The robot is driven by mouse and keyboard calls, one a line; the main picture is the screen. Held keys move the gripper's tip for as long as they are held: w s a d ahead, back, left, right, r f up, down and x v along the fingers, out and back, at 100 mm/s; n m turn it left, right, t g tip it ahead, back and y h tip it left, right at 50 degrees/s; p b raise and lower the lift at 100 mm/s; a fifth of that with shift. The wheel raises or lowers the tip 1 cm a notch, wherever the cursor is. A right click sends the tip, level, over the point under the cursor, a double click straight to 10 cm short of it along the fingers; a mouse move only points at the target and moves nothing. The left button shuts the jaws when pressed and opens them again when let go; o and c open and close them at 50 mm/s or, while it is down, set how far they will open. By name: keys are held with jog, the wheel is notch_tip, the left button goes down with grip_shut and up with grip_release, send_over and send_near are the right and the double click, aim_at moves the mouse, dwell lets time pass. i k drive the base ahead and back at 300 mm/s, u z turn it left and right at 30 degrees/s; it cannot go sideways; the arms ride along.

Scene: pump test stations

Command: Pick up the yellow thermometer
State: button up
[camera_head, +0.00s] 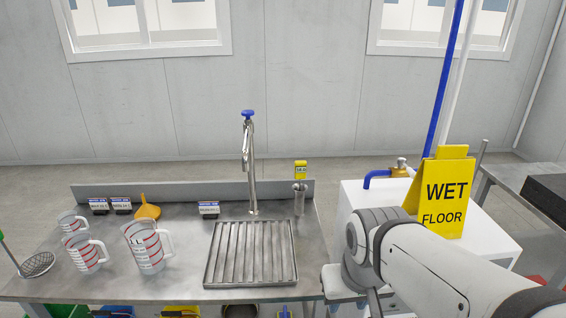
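The yellow thermometer (300,169) has a yellow head with a small display. It stands upright in a narrow metal cup (299,199) at the back right of the steel counter, right of the tap. Its lower part is hidden in the cup. My arm comes in from the lower right. The end of my arm, with my gripper (345,283), is at the counter's right edge, in front of and to the right of the thermometer and clear of it. The fingers cannot be made out, so their opening is unclear.
The steel counter (190,225) holds a ribbed drain tray (250,254), a tall tap (250,165), several measuring jugs (147,247), an orange funnel (148,210) and small labelled blocks (208,209). A yellow wet-floor sign (444,190) stands on a white cabinet (350,200) at right.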

aim_at(300, 166)
jog(key=i, duration=0.85)
jog(key=z, duration=0.05)
